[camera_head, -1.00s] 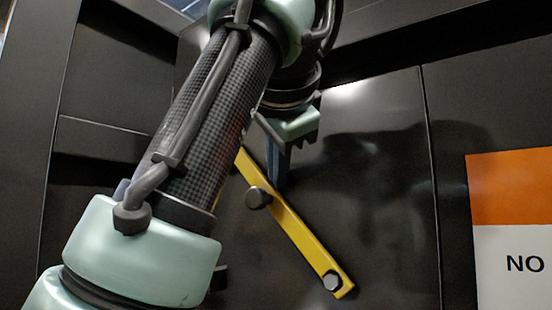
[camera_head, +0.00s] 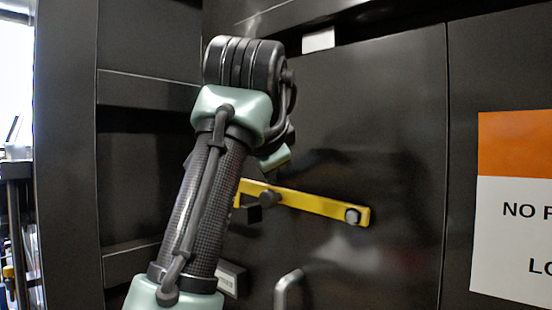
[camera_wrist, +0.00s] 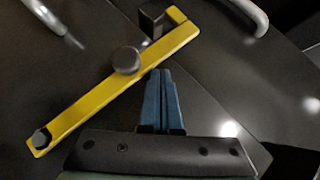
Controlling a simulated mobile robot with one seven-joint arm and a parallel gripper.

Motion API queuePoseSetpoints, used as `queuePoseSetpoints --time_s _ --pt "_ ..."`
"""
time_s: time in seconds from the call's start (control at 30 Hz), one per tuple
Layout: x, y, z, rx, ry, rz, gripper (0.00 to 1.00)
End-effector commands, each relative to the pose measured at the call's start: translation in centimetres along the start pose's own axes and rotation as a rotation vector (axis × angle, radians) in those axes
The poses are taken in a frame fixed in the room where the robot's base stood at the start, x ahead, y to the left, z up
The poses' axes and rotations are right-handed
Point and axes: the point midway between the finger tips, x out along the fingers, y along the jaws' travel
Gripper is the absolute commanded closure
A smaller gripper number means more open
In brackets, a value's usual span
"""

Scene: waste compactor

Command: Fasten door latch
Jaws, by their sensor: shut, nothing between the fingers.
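The yellow door latch bar (camera_head: 315,203) is on the dark compactor door (camera_head: 370,110). In the head view it lies nearly level, its right end slightly lower, with a dark bolt at that end and a dark knob (camera_head: 268,197) further left. Its left end is partly behind my arm. In the wrist view the bar (camera_wrist: 85,102) runs diagonally, and its upper end lies by a dark block (camera_wrist: 152,20). My gripper (camera_wrist: 162,72) is shut and empty, its blue fingertips just beside the bar near the knob (camera_wrist: 126,60). I cannot tell whether they touch it. My arm hides the fingers in the head view.
A grey handle (camera_head: 288,289) stands below the bar on the door, and two curved handles show at the top of the wrist view. A white and orange sign (camera_head: 513,200) is on the panel at right. A dark frame post (camera_head: 65,150) stands at left.

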Motion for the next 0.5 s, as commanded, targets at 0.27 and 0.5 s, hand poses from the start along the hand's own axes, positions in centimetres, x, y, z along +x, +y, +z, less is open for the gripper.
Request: queuePoseSetpoints --time_s 0.27,0.5 --pt "0.83 0.72 0.87 -0.001 -0.001 0.000 1.00" --pt "1.00 0.91 1.04 -0.001 -0.002 0.003 1.00"
